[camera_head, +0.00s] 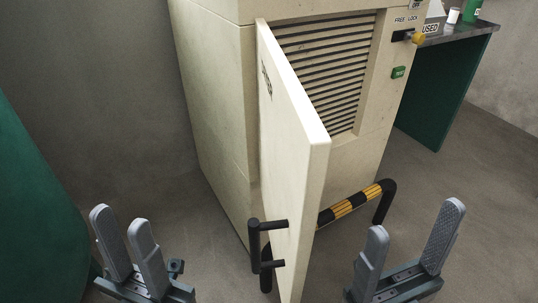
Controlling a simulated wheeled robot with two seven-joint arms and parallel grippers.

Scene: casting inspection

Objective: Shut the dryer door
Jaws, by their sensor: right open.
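The dryer (215,110) is a large cream cabinet in the middle of the head view. Its door (288,150) stands open, swung out toward me, hinged on the left side of the louvred opening (325,65). A black handle (256,245) sits on the door's outer left face near its free edge. My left gripper (122,237) is left of the handle, apart from it, with its two fingers spread a little and nothing between them. My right gripper (409,240) is right of the door, open and empty, touching nothing.
A black and yellow striped guard bar (350,203) stands low before the dryer, partly behind the door. A latch with a yellow knob (416,37) is at the dryer's upper right. A green-sided bench (440,95) stands right. A green surface (35,200) is at left.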

